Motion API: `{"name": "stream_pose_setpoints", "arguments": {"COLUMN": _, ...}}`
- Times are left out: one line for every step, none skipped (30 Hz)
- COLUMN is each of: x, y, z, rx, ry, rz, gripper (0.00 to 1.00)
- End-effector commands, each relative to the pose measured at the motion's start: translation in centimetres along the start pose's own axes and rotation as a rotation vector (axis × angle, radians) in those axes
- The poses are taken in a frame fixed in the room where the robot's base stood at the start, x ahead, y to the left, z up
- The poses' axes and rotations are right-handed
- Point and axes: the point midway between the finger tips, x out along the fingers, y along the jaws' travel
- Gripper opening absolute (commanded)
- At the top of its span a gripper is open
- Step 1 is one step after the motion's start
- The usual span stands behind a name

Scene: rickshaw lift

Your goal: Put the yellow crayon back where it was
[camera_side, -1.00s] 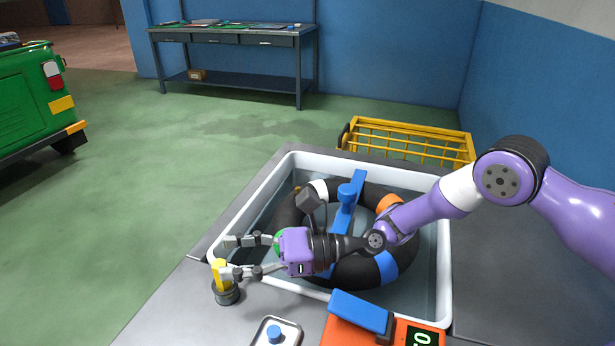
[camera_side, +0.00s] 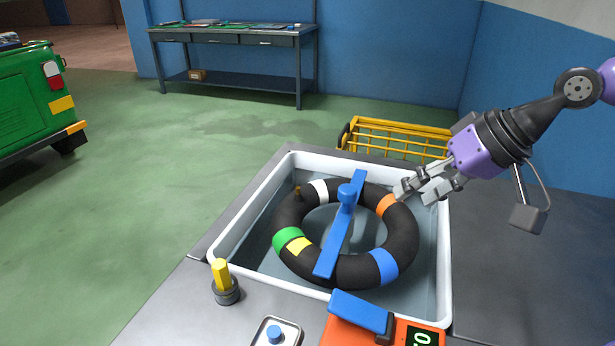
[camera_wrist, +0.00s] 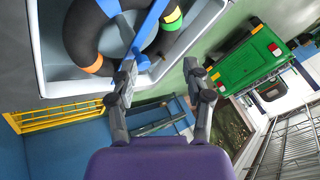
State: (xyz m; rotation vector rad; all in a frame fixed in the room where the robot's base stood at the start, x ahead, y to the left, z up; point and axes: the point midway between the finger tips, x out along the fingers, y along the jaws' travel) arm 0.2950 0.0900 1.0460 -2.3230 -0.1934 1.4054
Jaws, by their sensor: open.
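The yellow crayon (camera_side: 221,272) stands upright in a small dark round holder (camera_side: 227,293) on the grey table, at the front left outside the white tub. My gripper (camera_side: 427,190) is at the right rim of the tub, far from the crayon. Its fingers are apart and nothing shows between them. In the wrist view my gripper (camera_wrist: 162,80) is also open and empty. The crayon does not show in the wrist view.
The white tub (camera_side: 445,255) holds a black ring (camera_side: 401,240) with coloured bands and a blue bar (camera_side: 332,250) across it. An orange device (camera_side: 350,338) and a small tray with a blue button (camera_side: 274,334) stand in front. A yellow rack (camera_side: 400,135) stands behind.

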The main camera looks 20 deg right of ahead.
Motion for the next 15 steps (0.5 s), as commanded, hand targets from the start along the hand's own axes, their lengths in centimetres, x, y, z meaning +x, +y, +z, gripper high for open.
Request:
{"name": "stream_pose_setpoints", "arguments": {"x": -2.0, "y": 1.7, "z": 0.6, "rx": -0.07, "ry": 0.03, "rz": 0.07, "gripper": 0.56}}
{"name": "stream_pose_setpoints", "arguments": {"x": -3.0, "y": 2.8, "z": 1.1, "rx": -0.108, "ry": 0.036, "rz": 0.113, "gripper": 0.56}}
{"name": "stream_pose_setpoints", "arguments": {"x": -4.1, "y": 4.0, "z": 1.8, "rx": -0.151, "ry": 0.039, "rz": 0.164, "gripper": 0.56}}
{"name": "stream_pose_setpoints", "arguments": {"x": -4.8, "y": 4.9, "z": 2.4, "rx": -0.179, "ry": 0.039, "rz": 0.198, "gripper": 0.56}}
{"name": "stream_pose_setpoints", "arguments": {"x": -5.5, "y": 5.7, "z": 2.9, "rx": -0.202, "ry": 0.036, "rz": 0.227, "gripper": 0.56}}
{"name": "stream_pose_setpoints", "arguments": {"x": -6.2, "y": 6.6, "z": 3.5, "rx": -0.227, "ry": 0.032, "rz": 0.26, "gripper": 0.56}}
{"name": "stream_pose_setpoints", "arguments": {"x": -6.6, "y": 7.1, "z": 4.0, "rx": -0.242, "ry": 0.028, "rz": 0.28, "gripper": 0.56}}
{"name": "stream_pose_setpoints", "arguments": {"x": -7.0, "y": 7.6, "z": 4.3, "rx": -0.255, "ry": 0.024, "rz": 0.296, "gripper": 0.56}}
{"name": "stream_pose_setpoints", "arguments": {"x": -7.4, "y": 8.1, "z": 4.7, "rx": -0.267, "ry": 0.018, "rz": 0.313, "gripper": 0.56}}
{"name": "stream_pose_setpoints", "arguments": {"x": -7.6, "y": 8.3, "z": 5.0, "rx": -0.275, "ry": 0.016, "rz": 0.322, "gripper": 0.56}}
{"name": "stream_pose_setpoints", "arguments": {"x": -7.7, "y": 8.6, "z": 5.2, "rx": -0.28, "ry": 0.012, "rz": 0.329, "gripper": 0.56}}
{"name": "stream_pose_setpoints", "arguments": {"x": -7.9, "y": 8.7, "z": 5.3, "rx": -0.284, "ry": 0.01, "rz": 0.335, "gripper": 0.56}}
{"name": "stream_pose_setpoints", "arguments": {"x": -7.9, "y": 8.8, "z": 5.4, "rx": -0.287, "ry": 0.008, "rz": 0.337, "gripper": 0.56}}
{"name": "stream_pose_setpoints", "arguments": {"x": -7.9, "y": 8.8, "z": 5.4, "rx": -0.288, "ry": 0.007, "rz": 0.338, "gripper": 0.56}}
{"name": "stream_pose_setpoints", "arguments": {"x": -7.9, "y": 8.8, "z": 5.4, "rx": -0.289, "ry": 0.006, "rz": 0.339, "gripper": 0.56}}
